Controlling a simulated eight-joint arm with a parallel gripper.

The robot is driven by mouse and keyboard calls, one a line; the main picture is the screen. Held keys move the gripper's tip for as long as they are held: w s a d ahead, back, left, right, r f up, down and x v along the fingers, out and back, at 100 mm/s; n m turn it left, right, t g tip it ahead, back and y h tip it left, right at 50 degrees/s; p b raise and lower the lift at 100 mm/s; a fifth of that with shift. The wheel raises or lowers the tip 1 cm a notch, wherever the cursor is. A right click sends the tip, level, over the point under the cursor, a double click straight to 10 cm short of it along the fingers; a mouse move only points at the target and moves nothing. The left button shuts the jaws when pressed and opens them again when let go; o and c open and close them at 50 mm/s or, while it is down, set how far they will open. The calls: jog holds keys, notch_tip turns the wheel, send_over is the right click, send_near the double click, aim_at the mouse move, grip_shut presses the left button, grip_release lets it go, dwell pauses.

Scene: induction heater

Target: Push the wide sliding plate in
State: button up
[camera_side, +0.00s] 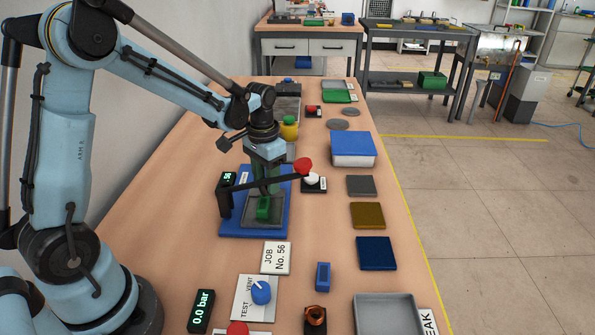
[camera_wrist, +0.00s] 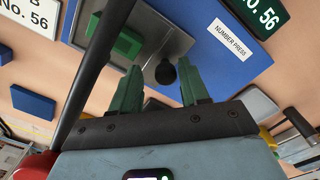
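The wide sliding plate seems to be the grey plate (camera_side: 247,213) on the blue press base (camera_side: 230,228); it also shows in the wrist view (camera_wrist: 172,32). A green block (camera_side: 263,208) lies on it, also in the wrist view (camera_wrist: 112,38). A dark round knob (camera_wrist: 165,73) shows at the plate's edge in the wrist view; the side view hides it behind my gripper. My gripper (camera_side: 266,187) points down over the base. Its green fingers are apart, one on each side of the knob in the wrist view (camera_wrist: 160,82). I cannot tell whether they touch it.
A white button (camera_side: 312,179) stands right of the base. A "JOB No. 56" card (camera_side: 276,257) lies in front. Coloured plates lie along the right table edge.

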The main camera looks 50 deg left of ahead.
jog(key=shift+o, duration=0.3)
jog(key=shift+a, duration=0.1)
jog(key=shift+r, duration=0.2)
notch_tip(320, 180, up, 12)
jog(key=shift+f, duration=0.15)
dwell(0.4)
jog(key=s+d+t, duration=0.1)
jog(key=s+d, duration=0.1)
jog(key=s+d+r+t, duration=0.1)
jog(key=s+d, duration=0.1)
jog(key=shift+s+t, duration=0.1)
jog(key=shift+t, duration=0.3)
jog(key=s+d+f+t, duration=0.3)
jog(key=s+d+t, duration=0.1)
jog(key=s, duration=0.2)
jog(key=shift+d+f, duration=0.15)
jog(key=shift+d, duration=0.25)
